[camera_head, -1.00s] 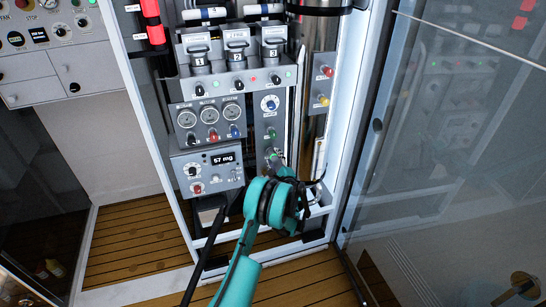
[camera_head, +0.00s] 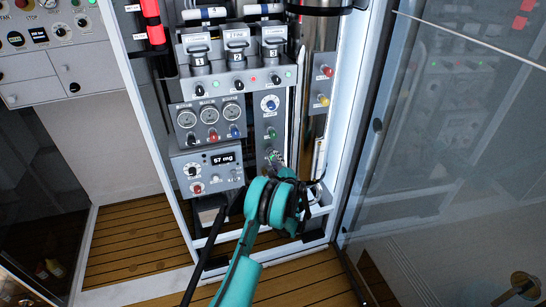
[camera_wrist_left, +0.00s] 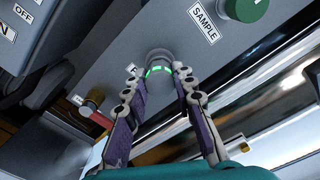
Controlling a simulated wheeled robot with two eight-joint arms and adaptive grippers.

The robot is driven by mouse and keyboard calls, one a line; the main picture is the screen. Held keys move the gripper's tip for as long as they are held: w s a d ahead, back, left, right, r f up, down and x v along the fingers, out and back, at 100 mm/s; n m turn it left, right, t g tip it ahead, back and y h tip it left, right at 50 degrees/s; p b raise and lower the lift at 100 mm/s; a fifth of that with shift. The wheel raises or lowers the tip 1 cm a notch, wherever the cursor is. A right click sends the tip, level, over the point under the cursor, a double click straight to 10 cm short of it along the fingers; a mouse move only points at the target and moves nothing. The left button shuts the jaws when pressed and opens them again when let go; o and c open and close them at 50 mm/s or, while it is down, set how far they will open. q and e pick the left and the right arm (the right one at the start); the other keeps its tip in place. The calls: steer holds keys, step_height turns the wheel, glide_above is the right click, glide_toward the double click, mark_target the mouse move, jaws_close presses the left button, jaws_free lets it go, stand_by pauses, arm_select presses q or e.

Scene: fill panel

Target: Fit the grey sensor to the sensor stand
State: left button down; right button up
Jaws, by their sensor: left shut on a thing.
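The grey sensor (camera_wrist_left: 158,58) is a short round grey body with a lit green ring, seen at the top centre of the left wrist view. My left gripper (camera_wrist_left: 164,76) is shut on it, with one purple-padded finger on each side. The sensor sits against a grey panel face, below the SAMPLE label and green knob. I cannot tell where the sensor ends and the sensor stand begins. In the head view, my teal left arm reaches up to the lower end of the narrow panel column (camera_head: 267,110), and my wrist hides most of the gripper. My right gripper is out of view.
A 57 mg display box (camera_head: 210,168) and gauges (camera_head: 210,115) are left of my wrist. White frame posts (camera_head: 352,130) and a glass door (camera_head: 450,150) stand to the right. A red knob (camera_wrist_left: 102,119) and yellow fittings are near my fingers.

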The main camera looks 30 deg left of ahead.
mark_target(275, 160)
arm_select(q)
steer(key=shift+v, duration=2.7)
